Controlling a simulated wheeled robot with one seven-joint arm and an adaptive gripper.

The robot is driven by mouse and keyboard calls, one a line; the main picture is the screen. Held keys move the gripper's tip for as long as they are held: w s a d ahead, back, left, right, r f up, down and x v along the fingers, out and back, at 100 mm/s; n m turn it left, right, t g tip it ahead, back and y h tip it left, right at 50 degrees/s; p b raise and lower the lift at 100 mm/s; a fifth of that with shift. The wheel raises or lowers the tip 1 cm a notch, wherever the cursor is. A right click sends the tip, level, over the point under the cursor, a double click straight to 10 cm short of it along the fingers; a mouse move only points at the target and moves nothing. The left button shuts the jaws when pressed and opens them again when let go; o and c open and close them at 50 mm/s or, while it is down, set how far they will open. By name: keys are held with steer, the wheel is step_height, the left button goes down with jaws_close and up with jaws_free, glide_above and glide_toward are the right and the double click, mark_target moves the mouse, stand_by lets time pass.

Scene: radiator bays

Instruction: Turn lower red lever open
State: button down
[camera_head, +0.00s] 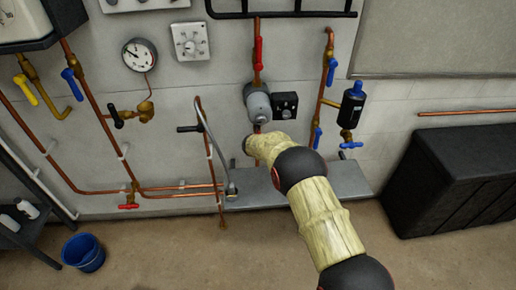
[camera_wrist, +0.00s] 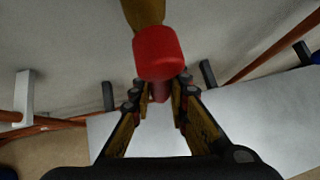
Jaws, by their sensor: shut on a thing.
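The lower red lever (camera_wrist: 160,52) shows large in the wrist view, with a rounded red end and a narrower red part below it, under a brass body (camera_wrist: 145,12). My gripper (camera_wrist: 160,90) has its two fingers on either side of the narrower red part and is shut on it. In the head view my arm reaches to the wall below the grey pump (camera_head: 258,103). It hides the gripper and most or all of the lower lever there. An upper red lever (camera_head: 258,53) hangs in line with the pipe above the pump.
A grey shelf (camera_head: 255,195) runs low along the wall beneath my arm. Pipes with blue (camera_head: 331,72) and yellow (camera_head: 25,90) levers flank the pump. A black cabinet (camera_head: 455,170) stands right, and a blue bucket (camera_head: 83,252) sits on the floor at left.

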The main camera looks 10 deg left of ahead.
steer(key=shift+s+d+f, duration=0.1)
steer(key=shift+d+f, duration=0.05)
steer(key=shift+f, duration=0.05)
steer(key=c, duration=1.8)
jaws_free()
steer(key=shift+o, duration=0.6)
steer(key=shift+r, duration=0.1)
steer(key=shift+r, duration=0.1)
steer(key=shift+s+r, duration=0.1)
steer(key=shift+r, duration=0.05)
steer(key=s, duration=1.2)
steer(key=shift+s+r, duration=0.15)
steer(key=shift+s, duration=0.1)
